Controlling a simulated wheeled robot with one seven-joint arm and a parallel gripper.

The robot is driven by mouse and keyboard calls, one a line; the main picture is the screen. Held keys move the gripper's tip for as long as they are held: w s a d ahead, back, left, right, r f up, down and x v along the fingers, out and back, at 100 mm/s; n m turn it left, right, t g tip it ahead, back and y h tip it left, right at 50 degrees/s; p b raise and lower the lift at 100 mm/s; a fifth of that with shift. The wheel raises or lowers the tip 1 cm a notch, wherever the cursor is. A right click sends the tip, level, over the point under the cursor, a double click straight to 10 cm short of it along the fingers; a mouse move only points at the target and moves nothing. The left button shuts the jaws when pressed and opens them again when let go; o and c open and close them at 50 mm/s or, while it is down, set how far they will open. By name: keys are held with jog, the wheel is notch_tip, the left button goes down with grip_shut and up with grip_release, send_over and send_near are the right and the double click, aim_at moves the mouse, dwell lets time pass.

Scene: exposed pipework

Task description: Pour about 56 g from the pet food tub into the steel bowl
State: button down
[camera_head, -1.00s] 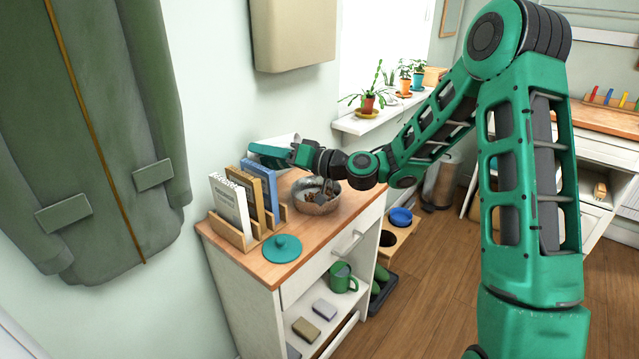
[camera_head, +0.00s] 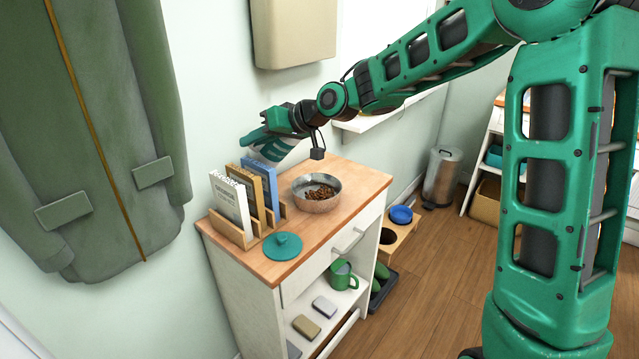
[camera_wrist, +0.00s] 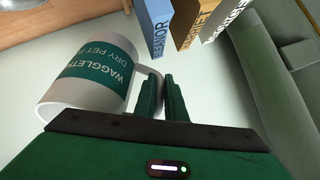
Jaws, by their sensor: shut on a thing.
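The pet food tub (camera_wrist: 88,75) is white with a teal label reading "DRY PET". It also shows in the head view (camera_head: 270,151), tilted and partly hidden by my gripper (camera_head: 266,138). My gripper is shut on the tub and holds it in the air above the back of the counter, left of the bowl and apart from it. The fingers show in the wrist view (camera_wrist: 163,95) beside the tub's wall. The steel bowl (camera_head: 322,205) stands upright on the counter with brown kibble on its bottom. The tub's contents are hidden.
A wooden rack (camera_head: 247,241) with several upright books stands at the counter's left, below the tub. A teal lid (camera_head: 282,246) lies on the counter (camera_head: 345,180) at the front. The wall is close behind. The counter right of the bowl is clear.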

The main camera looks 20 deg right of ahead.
jog(key=shift+w+a+r+g+h, duration=0.1)
jog(key=shift+a+r+g+h, duration=0.2)
jog(key=shift+r+h, duration=0.25)
jog(key=shift+w+a+f+g+h, duration=0.2)
jog(key=shift+a+f+g+h, duration=0.1)
jog(key=shift+a+h, duration=0.25)
jog(key=shift+w+a+r+n+g+h+p, duration=0.15)
jog(key=shift+a+r+g+h+p, duration=0.1)
jog(key=shift+a+h, duration=0.15)
jog(key=shift+w+a+r+n+g+h+p, duration=0.15)
jog(key=shift+a+g+h+p, duration=0.1)
jog(key=shift+h, duration=0.25)
jog(key=shift+w+a+f+g+h+p, duration=0.2)
jog(key=shift+a+f+g+h, duration=0.15)
jog(key=shift+h, duration=0.4)
jog(key=shift+w+a+f+g+h+p, duration=0.15)
jog(key=shift+w+a+f+g+h, duration=0.15)
jog(key=shift+h, duration=0.45)
jog(key=shift+s, duration=0.1)
